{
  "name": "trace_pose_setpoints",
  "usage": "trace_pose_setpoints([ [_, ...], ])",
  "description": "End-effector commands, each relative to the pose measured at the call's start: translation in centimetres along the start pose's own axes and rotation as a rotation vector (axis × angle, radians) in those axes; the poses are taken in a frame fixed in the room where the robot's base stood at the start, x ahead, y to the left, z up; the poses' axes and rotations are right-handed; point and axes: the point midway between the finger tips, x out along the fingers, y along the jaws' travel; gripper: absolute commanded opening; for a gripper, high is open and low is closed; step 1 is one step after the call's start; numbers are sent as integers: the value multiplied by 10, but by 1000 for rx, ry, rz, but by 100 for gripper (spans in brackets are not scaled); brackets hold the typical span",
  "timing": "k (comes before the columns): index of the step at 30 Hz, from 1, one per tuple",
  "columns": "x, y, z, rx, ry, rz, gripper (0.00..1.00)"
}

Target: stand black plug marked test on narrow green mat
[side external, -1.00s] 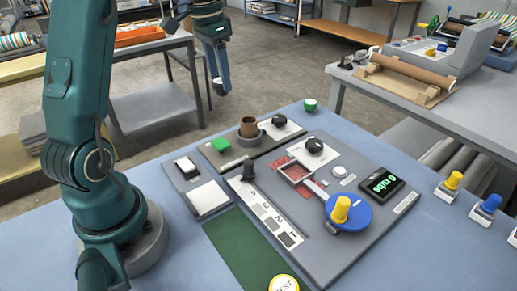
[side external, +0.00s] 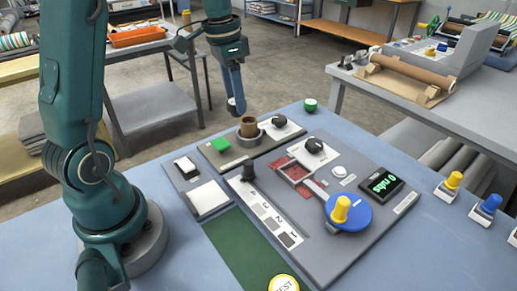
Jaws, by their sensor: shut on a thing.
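My gripper (side external: 235,95) hangs fingers down beyond the far edge of the blue table, left of the green knob. Its blue fingers are shut on a small dark thing (side external: 232,102), mostly hidden by them; I cannot read a mark on it. The narrow green mat (side external: 238,245) lies flat at the near edge, left of the grey panel, with its upper part bare. A round yellow-rimmed disc reading TEST (side external: 284,285) shows at the bottom edge, cut off by the frame, by the mat's right side.
A grey panel (side external: 345,230) carries a black lever, a blue dial with yellow knob (side external: 340,208) and a display (side external: 382,183). A green knob (side external: 310,105) sits at the far edge.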

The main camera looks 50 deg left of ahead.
Motion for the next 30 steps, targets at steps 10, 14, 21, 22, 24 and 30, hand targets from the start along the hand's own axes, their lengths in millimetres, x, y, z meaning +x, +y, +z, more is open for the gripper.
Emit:
trace_pose_setpoints([
  [10, 32, 140, 13, 376, -1, 46, 0],
  [14, 39, 184, 34, 522, -1, 64, 0],
  [21, 43, 236, 76, 759, 2, 92, 0],
  [22, 42, 240, 79, 781, 3, 94, 0],
  [24, 41, 248, 84, 819, 2, 99, 0],
  [30, 42, 257, 89, 866, -1, 105, 0],
])
